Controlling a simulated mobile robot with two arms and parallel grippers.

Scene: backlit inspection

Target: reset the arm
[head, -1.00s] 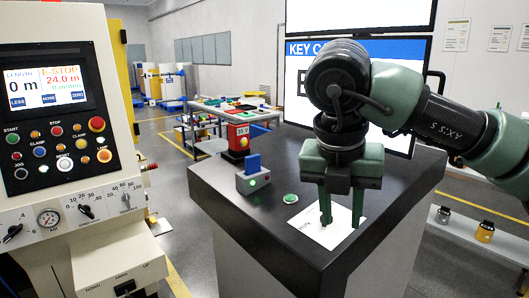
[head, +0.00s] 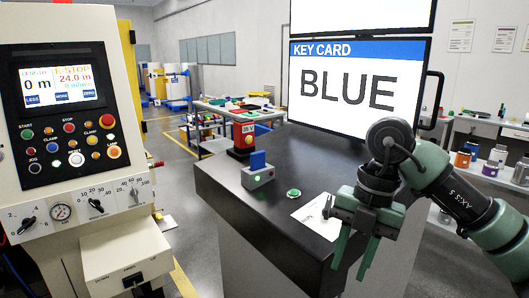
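My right gripper (head: 353,262) is in the head view at the right front edge of the dark pedestal top (head: 290,160). Its green fingers point down and stand apart with nothing between them. A white sheet (head: 312,212) lies on the pedestal to the left of the gripper, partly hidden by it. A blue card (head: 258,160) stands upright in a grey reader (head: 258,178) with a green light. A green button (head: 294,193) sits between the reader and the sheet. My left gripper is not in view.
A screen (head: 358,85) reading "KEY CARD BLUE" stands behind the pedestal. A control panel (head: 75,110) with buttons and dials fills the left. A red box (head: 243,133) labelled 35 V stands behind the reader. A bench with several containers (head: 480,165) is at the right.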

